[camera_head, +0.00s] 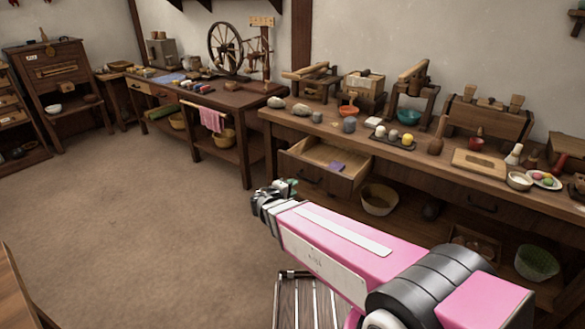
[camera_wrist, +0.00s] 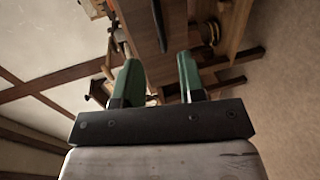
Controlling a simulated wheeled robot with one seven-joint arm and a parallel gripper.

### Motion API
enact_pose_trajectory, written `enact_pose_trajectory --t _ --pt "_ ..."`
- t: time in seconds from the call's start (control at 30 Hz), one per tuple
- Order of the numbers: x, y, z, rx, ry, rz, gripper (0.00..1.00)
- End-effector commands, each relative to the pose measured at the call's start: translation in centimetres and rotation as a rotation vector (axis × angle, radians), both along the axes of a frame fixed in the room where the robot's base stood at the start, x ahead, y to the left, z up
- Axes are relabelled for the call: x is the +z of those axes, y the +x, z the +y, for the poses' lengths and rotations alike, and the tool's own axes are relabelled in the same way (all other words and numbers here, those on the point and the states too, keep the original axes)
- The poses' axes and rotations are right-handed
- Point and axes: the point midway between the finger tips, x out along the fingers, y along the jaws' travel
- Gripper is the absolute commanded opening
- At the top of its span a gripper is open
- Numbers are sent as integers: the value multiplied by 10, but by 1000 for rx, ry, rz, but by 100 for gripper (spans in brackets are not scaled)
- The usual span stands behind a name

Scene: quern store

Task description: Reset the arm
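My pink arm reaches in from the lower right of the head view. My gripper (camera_head: 284,188) is at its far end, over the floor in front of the long bench, left of the open drawer. In the wrist view my gripper (camera_wrist: 158,80) shows two green fingers standing apart, with nothing seen held between them. The wrist picture is turned on its side, with bench woodwork beyond the fingers.
The drawer (camera_head: 326,161) stands pulled out from the bench (camera_head: 445,168), with a purple item (camera_head: 337,166) inside. A basket (camera_head: 379,199) sits on the lower shelf. Bowls and tools crowd the bench top. The brown floor (camera_head: 150,220) at left is clear.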

Motion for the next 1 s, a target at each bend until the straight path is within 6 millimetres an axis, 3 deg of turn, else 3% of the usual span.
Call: enact_pose_trajectory --t 0.17,0.5,0.7,1.0 --pt "-3 -1 -15 -41 30 25 36" --pt "-36 -25 -120 -371 340 259 36" --pt "-54 -52 -166 -563 606 409 36" --pt "-60 -84 -199 -748 1040 577 36"
